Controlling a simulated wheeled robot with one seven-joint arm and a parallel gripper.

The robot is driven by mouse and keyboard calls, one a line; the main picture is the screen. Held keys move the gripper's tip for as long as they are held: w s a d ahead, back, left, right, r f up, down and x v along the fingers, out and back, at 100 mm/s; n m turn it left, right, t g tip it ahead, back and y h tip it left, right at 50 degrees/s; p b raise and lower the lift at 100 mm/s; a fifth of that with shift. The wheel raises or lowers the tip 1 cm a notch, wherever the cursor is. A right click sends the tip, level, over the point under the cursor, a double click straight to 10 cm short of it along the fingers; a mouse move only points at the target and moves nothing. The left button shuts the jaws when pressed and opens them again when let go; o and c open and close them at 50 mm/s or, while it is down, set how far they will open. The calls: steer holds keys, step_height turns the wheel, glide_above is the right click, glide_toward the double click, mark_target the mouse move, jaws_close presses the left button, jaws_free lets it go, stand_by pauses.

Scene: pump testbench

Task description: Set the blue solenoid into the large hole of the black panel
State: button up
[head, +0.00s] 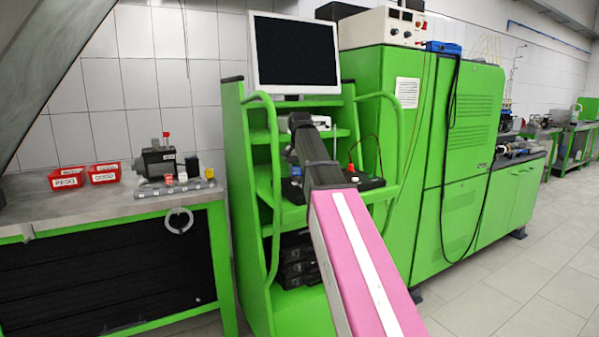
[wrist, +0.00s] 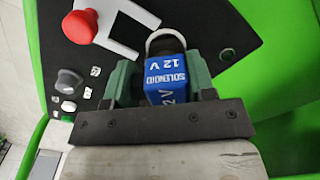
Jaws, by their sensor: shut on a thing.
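The blue solenoid (wrist: 168,80), marked "SOLENOID 12 V", is between the green fingers of my gripper (wrist: 163,76) in the wrist view. The fingers are shut on its two sides. The black panel (wrist: 240,75) lies beyond it. A pale grey ring (wrist: 165,34) shows as an arc just past the solenoid's far end; it may be the rim of the large hole. The solenoid hides the rest, so I cannot tell whether it touches the panel or is in the hole. In the head view my dark wrist covers the solenoid; the black panel (head: 371,184) shows at its right.
The panel carries a red mushroom button (wrist: 80,27), a black knob (wrist: 68,81) and a white bracket-shaped marking (wrist: 120,32). A small hole (wrist: 228,54) is right of the solenoid. The green cart (head: 250,200) has side rails and a monitor (head: 293,52) above.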

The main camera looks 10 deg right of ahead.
steer(key=shift+f, duration=0.55)
steer(key=o, duration=1.3)
steer(key=shift+r, duration=4)
